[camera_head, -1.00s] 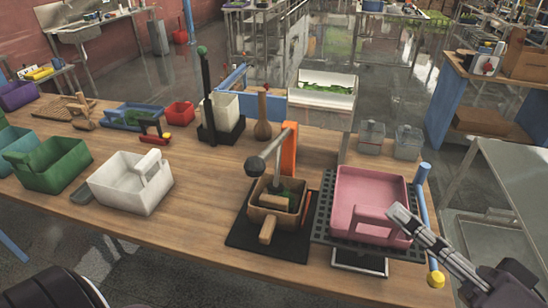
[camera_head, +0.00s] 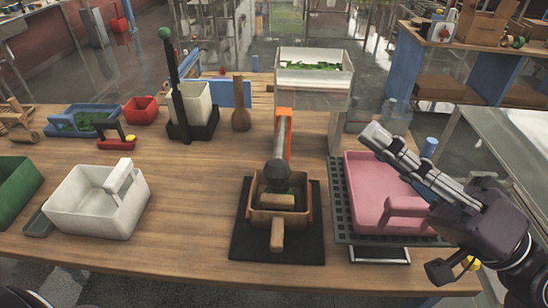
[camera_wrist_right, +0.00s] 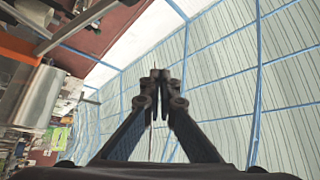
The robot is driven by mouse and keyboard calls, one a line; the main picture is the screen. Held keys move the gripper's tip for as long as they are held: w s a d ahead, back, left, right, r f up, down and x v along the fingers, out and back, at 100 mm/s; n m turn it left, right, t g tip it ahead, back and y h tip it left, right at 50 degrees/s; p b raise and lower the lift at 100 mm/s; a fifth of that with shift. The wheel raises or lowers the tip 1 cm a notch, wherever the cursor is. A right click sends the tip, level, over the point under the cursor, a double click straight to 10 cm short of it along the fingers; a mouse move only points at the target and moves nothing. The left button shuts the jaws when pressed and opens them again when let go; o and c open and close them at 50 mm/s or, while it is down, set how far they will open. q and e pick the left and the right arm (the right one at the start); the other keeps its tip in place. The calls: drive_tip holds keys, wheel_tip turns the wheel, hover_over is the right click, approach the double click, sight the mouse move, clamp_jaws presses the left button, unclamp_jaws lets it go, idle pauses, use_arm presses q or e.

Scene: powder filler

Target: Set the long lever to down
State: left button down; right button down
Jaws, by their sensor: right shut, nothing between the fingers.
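A long black lever (camera_head: 175,85) with a green ball on top stands nearly upright, with a slight tilt, from a black base at the back left of the table, beside a pale bin. A second, shorter lever with a dark grey ball (camera_head: 278,172) slopes from an orange post (camera_head: 283,128) over a wooden box (camera_head: 270,218) on a black mat. My right gripper (camera_head: 372,135) is raised above the pink bin, right of the orange post, touching neither lever. Its fingers are together and empty, also in the right wrist view (camera_wrist_right: 160,76). My left gripper is out of view.
A pink bin (camera_head: 363,193) stands on a dark grid at the right. A white bin (camera_head: 75,220), a green bin (camera_head: 15,190) and a red bin (camera_head: 139,110) stand at left. A wooden bottle-like object (camera_head: 240,118) is right of the long lever. The table's middle left is clear.

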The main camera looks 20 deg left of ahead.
wheel_tip(320, 180, down, 6)
drive_tip(key=f+b, duration=0.1)
drive_tip(key=b, duration=0.5)
drive_tip(key=r+p+x, duration=0.1)
drive_tip(key=p+x, duration=0.5)
drive_tip(key=x, duration=0.4)
drive_tip(key=s+f, duration=0.2)
drive_tip(key=s+p, duration=0.1)
drive_tip(key=shift+a+f, duration=0.3)
drive_tip(key=shift+f, duration=0.1)
drive_tip(key=shift+f, duration=0.1)
wheel_tip(320, 180, down, 7)
drive_tip(key=s+b, duration=0.2)
drive_tip(key=b, duration=0.6)
drive_tip(key=shift+d+b, duration=0.25)
drive_tip(key=shift+b, duration=0.15)
